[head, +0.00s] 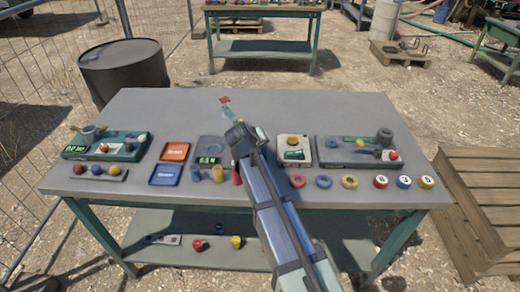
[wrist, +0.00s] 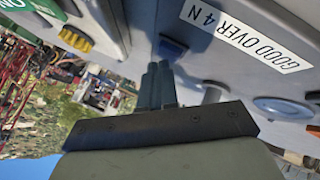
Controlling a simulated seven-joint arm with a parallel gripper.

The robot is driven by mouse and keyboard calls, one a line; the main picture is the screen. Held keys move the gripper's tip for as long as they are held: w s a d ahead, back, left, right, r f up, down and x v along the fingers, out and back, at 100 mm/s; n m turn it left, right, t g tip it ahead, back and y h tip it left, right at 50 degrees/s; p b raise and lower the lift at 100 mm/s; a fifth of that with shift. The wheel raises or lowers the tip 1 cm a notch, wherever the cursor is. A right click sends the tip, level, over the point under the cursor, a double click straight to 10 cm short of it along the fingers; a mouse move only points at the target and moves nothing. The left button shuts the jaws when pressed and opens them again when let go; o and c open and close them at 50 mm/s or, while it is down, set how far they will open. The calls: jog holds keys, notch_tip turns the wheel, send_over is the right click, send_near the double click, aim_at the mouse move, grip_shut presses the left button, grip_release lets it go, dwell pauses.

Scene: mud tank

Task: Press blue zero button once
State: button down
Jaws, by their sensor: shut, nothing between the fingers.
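A grey tester (head: 210,150) with a small green-lit display stands left of centre on the table. My arm covers its right side in the head view. The wrist view shows a grey panel (wrist: 228,65) with a white label reading "GOOD OVER 4 N" (wrist: 246,36), probably the same tester. In the head view the fingertips are not clear.
A white device with a yellow button (head: 293,141) stands just right of my arm. A larger grey console (head: 355,150) is further right. Blue and orange trays (head: 170,163), a green device (head: 105,146) and several rings and knobs line the front. The table's back is mostly clear.

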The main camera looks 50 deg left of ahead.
jog(key=shift+f, duration=0.25)
jog(key=shift+r, duration=0.15)
dwell(0.4)
jog(key=shift+r, duration=0.8)
jog(key=shift+r, duration=0.15)
jog(key=shift+r, duration=2.35)
